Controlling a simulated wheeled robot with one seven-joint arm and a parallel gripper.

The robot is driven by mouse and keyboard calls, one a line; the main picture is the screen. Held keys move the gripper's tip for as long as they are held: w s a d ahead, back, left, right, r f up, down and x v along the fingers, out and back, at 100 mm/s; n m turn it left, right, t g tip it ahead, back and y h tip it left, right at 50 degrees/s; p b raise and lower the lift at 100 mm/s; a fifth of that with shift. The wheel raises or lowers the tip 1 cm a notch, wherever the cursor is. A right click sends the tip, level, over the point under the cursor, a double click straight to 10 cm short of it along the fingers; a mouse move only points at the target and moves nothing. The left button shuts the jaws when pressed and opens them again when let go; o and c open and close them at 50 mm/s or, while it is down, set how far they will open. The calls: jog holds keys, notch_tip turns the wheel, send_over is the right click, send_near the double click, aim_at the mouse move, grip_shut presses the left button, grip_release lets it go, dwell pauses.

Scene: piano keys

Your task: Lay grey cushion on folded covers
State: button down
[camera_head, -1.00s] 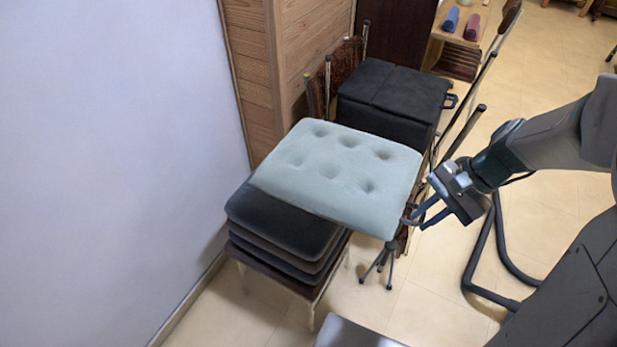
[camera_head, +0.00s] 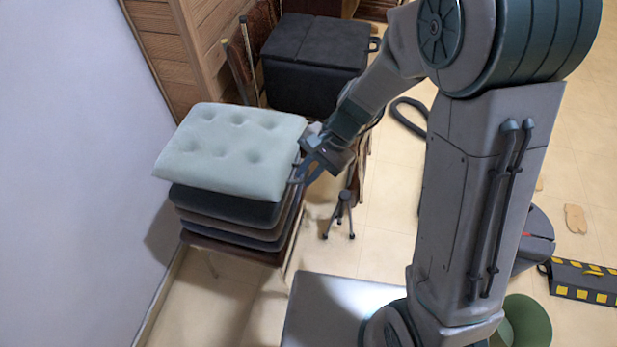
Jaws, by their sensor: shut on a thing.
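The grey cushion (camera_head: 222,150) is pale blue-grey with several tufted dimples. It lies roughly level over a stack of dark folded covers (camera_head: 228,208) on a chair seat beside the wall. Its left edge reaches a little past the stack's left side. I cannot tell whether its underside touches the top cover all over. My gripper (camera_head: 302,172) is at the cushion's right edge, shut on that edge. The fingertips are partly hidden by the cushion and the gripper body.
A black box (camera_head: 315,62) stands behind the stack, against wooden panelling (camera_head: 155,40). A small tripod (camera_head: 341,215) stands on the floor to the right of the chair. The white wall (camera_head: 70,150) is close on the left. A yellow-and-black striped ramp (camera_head: 585,282) lies at far right.

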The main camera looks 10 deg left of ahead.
notch_tip(320, 180, down, 3)
jog(key=shift+r, duration=0.15)
jog(key=shift+f+b, duration=0.6)
jog(key=shift+b, duration=0.1)
jog(key=c, duration=1.4)
grip_release()
jog(key=shift+r, duration=0.15)
jog(key=p+v, duration=0.2)
jog(key=v, duration=1.1)
jog(key=shift+s+a+r+p, duration=0.1)
jog(key=shift+a+p, duration=0.05)
jog(key=shift+p, duration=0.2)
